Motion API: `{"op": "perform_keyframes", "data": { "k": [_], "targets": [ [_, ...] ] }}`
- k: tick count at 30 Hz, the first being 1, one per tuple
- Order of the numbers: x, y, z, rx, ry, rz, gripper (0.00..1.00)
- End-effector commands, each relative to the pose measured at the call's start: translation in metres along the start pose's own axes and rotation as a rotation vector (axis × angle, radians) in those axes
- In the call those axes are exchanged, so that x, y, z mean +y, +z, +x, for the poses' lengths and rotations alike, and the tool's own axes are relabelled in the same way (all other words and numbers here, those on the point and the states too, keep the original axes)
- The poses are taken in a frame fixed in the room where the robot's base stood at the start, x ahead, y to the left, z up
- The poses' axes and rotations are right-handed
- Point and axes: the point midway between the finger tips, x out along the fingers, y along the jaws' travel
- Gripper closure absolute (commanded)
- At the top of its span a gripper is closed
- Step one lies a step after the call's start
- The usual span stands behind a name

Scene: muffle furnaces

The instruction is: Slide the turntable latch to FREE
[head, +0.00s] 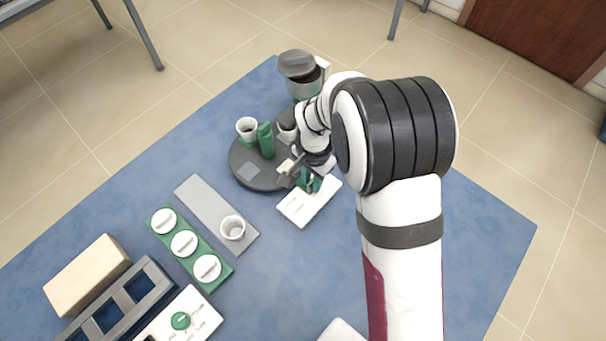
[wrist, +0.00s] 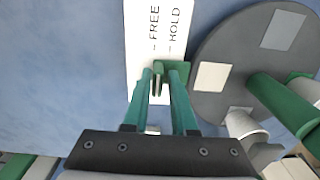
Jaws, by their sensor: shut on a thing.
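The white latch plate (head: 297,210) lies beside the dark round turntable (head: 240,168) in the head view. In the wrist view the plate (wrist: 141,38) carries the words FREE, on the left, and HOLD, on the right, each with a tick mark. The green latch (wrist: 158,68) stands at the plate's near end, between the teal fingers of my gripper (wrist: 161,73). My gripper is shut on it. The knob appears nearer the FREE mark, but the fingers partly hide it, so its exact setting is unclear. The turntable (wrist: 222,45) is right of my fingers.
The turntable carries a white cup (head: 247,127) and a green upright block (head: 266,140). A grey-lidded pot (head: 299,72) stands behind. A grey strip with a cup (head: 232,229) and a green tray of white lids (head: 160,238) lie left. Blue mat right of my arm is clear.

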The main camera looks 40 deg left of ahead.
Motion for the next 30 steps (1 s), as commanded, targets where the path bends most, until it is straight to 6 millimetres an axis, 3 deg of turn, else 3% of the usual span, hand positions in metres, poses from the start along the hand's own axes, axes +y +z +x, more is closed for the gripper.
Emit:
{"op": "perform_keyframes", "data": {
  "k": [1, 3, 4, 5, 14, 30],
  "targets": [
    [0.013, -0.001, 0.011, -0.005, 0.023, -0.003, 1.00],
    [0.017, -0.001, 0.011, -0.006, 0.023, -0.003, 1.00],
    [0.016, -0.001, 0.011, -0.006, 0.023, -0.003, 0.70],
    [0.016, -0.001, 0.011, -0.006, 0.023, -0.003, 0.68],
    [0.015, -0.001, 0.006, -0.005, 0.022, -0.004, 0.68],
    [0.011, -0.001, -0.057, -0.003, 0.014, -0.006, 0.68]
  ]
}}
